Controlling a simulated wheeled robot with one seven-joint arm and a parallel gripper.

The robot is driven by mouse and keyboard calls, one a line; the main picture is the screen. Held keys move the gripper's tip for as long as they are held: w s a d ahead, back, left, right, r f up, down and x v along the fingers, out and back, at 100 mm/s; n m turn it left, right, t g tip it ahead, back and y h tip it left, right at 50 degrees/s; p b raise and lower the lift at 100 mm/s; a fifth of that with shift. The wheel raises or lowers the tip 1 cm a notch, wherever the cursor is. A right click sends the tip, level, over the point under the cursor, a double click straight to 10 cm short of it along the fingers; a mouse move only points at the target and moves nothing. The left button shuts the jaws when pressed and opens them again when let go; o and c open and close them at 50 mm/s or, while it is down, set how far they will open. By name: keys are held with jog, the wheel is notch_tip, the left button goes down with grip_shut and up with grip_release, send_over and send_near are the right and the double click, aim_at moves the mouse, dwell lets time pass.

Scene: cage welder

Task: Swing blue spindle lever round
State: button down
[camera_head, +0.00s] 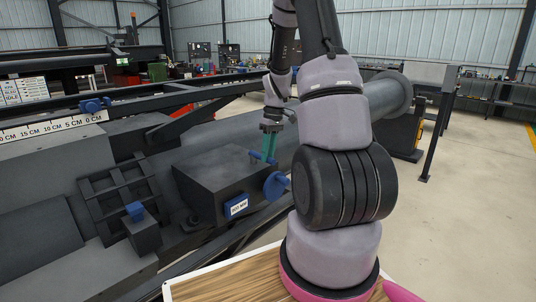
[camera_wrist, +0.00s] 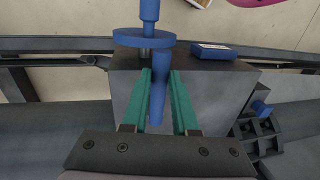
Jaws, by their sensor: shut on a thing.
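The blue spindle lever (camera_head: 256,155) sits on top of a dark grey block-shaped housing (camera_head: 225,190). In the wrist view the lever (camera_wrist: 158,95) is a blue bar between the two green fingers of my gripper (camera_wrist: 161,74). My gripper (camera_head: 268,148) points down at the housing top in the head view and is shut on the lever. The fingers hide part of the lever in the head view.
A blue handwheel (camera_head: 276,185) projects from the housing's near side, close to my arm; it also shows in the wrist view (camera_wrist: 144,38). A blue label plate (camera_head: 237,206) is beside it. A smaller blue knob (camera_head: 135,211) stands left. A wooden board (camera_head: 225,285) lies in front.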

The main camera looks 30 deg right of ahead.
dwell(0.4)
